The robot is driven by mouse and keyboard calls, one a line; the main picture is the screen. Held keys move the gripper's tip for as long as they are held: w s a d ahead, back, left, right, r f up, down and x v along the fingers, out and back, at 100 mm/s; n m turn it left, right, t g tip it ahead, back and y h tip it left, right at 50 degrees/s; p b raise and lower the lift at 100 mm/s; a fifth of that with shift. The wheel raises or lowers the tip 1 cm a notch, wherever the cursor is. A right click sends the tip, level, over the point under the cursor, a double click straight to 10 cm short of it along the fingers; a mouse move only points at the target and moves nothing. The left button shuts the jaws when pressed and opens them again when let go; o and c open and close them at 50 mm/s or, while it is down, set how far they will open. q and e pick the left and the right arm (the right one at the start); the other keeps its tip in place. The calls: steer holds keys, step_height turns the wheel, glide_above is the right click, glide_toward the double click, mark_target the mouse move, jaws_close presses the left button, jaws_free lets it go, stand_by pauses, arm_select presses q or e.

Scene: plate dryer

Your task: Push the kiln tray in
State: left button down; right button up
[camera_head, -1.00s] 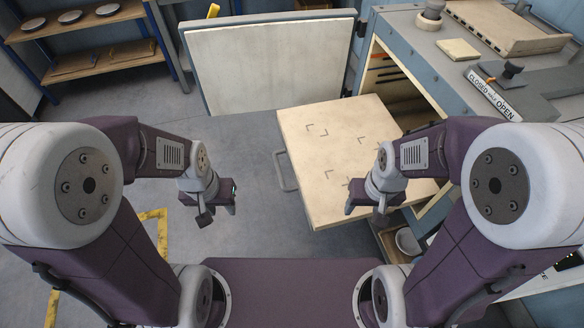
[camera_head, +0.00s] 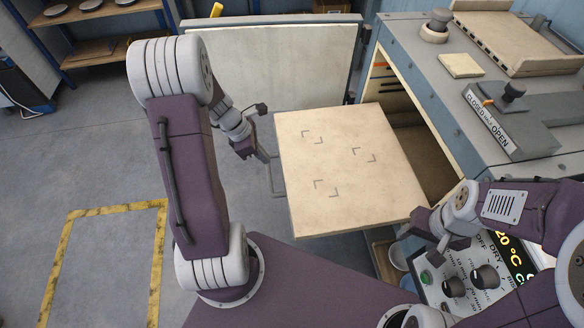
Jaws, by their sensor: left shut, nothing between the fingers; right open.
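The kiln tray (camera_head: 345,200) is a flat cream slab with dark corner marks. It sticks out to the left from the open kiln (camera_head: 425,75). A grey handle (camera_head: 277,180) is on its left edge. My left gripper (camera_head: 262,155) is shut and empty, close to the tray's left edge near the handle; I cannot tell whether it touches. My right gripper (camera_head: 420,240) is open and empty at the tray's front right corner, in front of the kiln's control panel (camera_head: 470,280).
The kiln door (camera_head: 275,65) stands open behind the tray. A lever (camera_head: 490,108) marked closed and open is on the kiln top. A shelf (camera_head: 110,50) with plates stands at the back left. The floor left of the tray is clear, with yellow tape (camera_head: 95,212).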

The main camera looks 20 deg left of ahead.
arm_select(q)
steer(key=b+x, duration=0.1)
steer(key=x, duration=0.1)
steer(key=shift+d+f, duration=0.15)
steer(key=shift+f, duration=0.2)
steer(key=b+x, duration=0.2)
steer(key=x, duration=0.5)
steer(key=shift+f, duration=0.1)
